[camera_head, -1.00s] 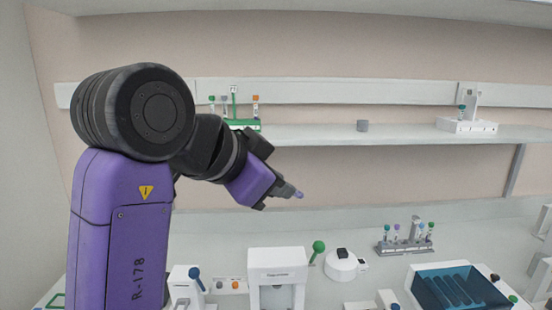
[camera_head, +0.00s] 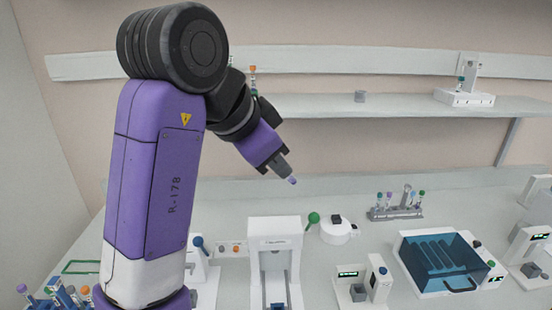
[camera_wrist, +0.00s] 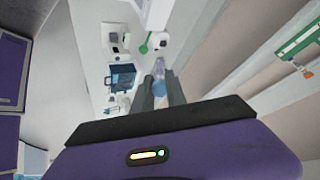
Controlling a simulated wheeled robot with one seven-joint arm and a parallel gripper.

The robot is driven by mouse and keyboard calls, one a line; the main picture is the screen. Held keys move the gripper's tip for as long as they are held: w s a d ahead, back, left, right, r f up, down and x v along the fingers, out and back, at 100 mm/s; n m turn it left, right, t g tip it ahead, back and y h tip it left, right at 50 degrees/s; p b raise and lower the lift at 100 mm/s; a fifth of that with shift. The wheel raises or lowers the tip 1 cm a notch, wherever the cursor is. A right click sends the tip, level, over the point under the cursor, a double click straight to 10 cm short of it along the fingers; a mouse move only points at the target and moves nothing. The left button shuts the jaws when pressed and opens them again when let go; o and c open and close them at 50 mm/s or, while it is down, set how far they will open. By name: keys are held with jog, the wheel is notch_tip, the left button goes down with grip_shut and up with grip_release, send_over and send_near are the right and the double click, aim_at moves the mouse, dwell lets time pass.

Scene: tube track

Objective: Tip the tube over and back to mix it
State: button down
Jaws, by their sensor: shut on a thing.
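My gripper (camera_head: 284,170) is shut on the tube and holds it in the air above the bench, in front of the back wall. The tube's lavender end (camera_head: 293,181) sticks out past the fingertips and slants down to the right. In the wrist view the two grey fingers of my gripper (camera_wrist: 161,92) close around the clear, bluish tube (camera_wrist: 159,70). The fingers hide part of the tube, and its contents cannot be made out.
A white machine (camera_head: 273,232) stands below the gripper. A round white device (camera_head: 338,232), a tube rack (camera_head: 396,213) and a blue-lidded box (camera_head: 443,262) are to the right. The shelf (camera_head: 400,106) runs behind. The air around the tube is free.

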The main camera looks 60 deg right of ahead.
jog(key=shift+a+f+h+b, duration=0.1)
jog(key=shift+f+h+b, duration=0.5)
jog(key=shift+h+b, duration=0.5)
jog(key=shift+a+f+h+b, duration=0.1)
jog(key=shift+h+b, duration=0.3)
jog(key=shift+b, duration=0.45)
jog(key=h+b, duration=0.3)
jog(key=r+h+b, duration=0.1)
jog(key=h+b, duration=0.2)
jog(key=h, duration=0.1)
jog(key=shift+a+r, duration=0.1)
jog(key=shift+a, duration=0.1)
jog(key=y+p, duration=0.4)
jog(key=shift+d+r+y+p, duration=0.1)
jog(key=shift+r+y+p, duration=0.2)
jog(key=shift+p, duration=0.1)
jog(key=y+p, duration=0.2)
jog(key=p, duration=0.1)
jog(key=y+p, duration=0.2)
jog(key=shift+d+r, duration=0.2)
jog(key=shift+d, duration=0.05)
jog(key=shift+f+y, duration=0.35)
jog(key=shift+y, duration=0.45)
jog(key=shift+d+y, duration=0.15)
jog(key=shift+y, duration=0.65)
